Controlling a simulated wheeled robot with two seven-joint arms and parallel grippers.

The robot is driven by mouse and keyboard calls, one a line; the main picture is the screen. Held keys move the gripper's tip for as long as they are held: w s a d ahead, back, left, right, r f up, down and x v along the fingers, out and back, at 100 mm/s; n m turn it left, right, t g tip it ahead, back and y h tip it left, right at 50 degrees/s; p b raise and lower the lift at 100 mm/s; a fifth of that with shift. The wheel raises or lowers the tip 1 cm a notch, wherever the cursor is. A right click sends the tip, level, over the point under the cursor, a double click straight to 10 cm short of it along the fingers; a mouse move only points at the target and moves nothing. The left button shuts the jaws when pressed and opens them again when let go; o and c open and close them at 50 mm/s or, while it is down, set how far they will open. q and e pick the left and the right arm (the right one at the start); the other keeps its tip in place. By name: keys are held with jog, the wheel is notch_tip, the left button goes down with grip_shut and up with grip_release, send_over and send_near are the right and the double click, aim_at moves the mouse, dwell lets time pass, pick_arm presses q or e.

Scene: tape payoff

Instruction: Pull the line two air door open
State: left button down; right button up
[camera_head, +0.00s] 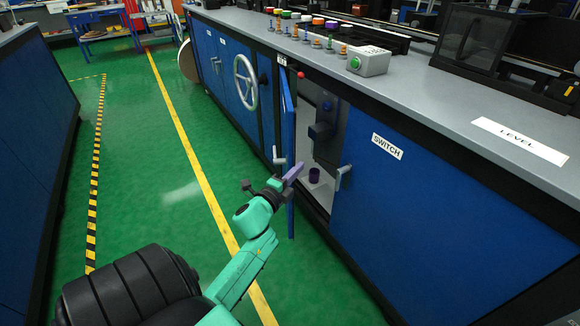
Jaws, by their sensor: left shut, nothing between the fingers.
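A narrow blue door (289,120) in the blue cabinet row stands swung outward, seen nearly edge-on. A grey lever handle (279,161) shows at its left side. My left gripper (294,172), on the green arm, is shut and empty. Its purple fingertips overlap the door's lower part in the picture; whether they touch it I cannot tell. The label above the opening is too small to read. My right gripper is not in view.
A closed blue door labelled SWITCH (386,147), with its own grey handle (342,176), is right of the opening. A handwheel (246,83) is on the cabinet to the left. The grey counter (440,100) runs above. Green floor (150,150) is clear to the left.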

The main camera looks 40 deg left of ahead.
pick_arm(q)
jog(key=w+a+b, duration=0.1)
jog(key=w, duration=0.5)
jog(key=shift+s+a, duration=1.3)
jog(key=shift+s, duration=0.3)
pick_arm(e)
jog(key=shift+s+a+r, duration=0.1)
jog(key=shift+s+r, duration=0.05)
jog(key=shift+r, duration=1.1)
pick_arm(q)
jog(key=shift+s, duration=0.1)
